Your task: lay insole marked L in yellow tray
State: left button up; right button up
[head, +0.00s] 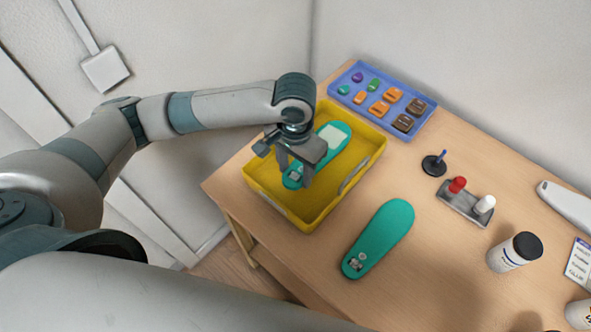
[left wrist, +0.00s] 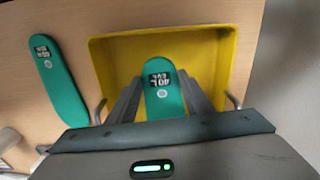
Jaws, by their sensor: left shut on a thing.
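The yellow tray (head: 282,208) stands on the wooden table, and its yellow wall also shows in the left wrist view (left wrist: 105,65). A green insole (head: 335,134) is in or over the tray; I cannot tell whether it touches the floor. My left gripper (head: 297,176) is over the tray and shut on this insole. In the left wrist view the insole (left wrist: 163,95) shows between the fingers, with a dark printed label too small to read surely. A second green insole (head: 380,237) lies on the table outside the tray. My right gripper is not in view.
A blue tray (head: 429,107) with several small coloured pieces stands behind the yellow tray. A black stand (head: 434,165), a grey holder (head: 462,205) with red and white knobs and a white bottle (head: 513,252) stand to the right.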

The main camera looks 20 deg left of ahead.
aim_at(295, 176)
pick_arm(q)
jog(key=shift+f+b, duration=1.5)
jog(key=shift+b, duration=0.2)
jog(key=shift+f, duration=0.95)
jog(key=shift+f, duration=0.2)
jog(key=shift+f, duration=0.2)
jog(key=o, duration=1.5)
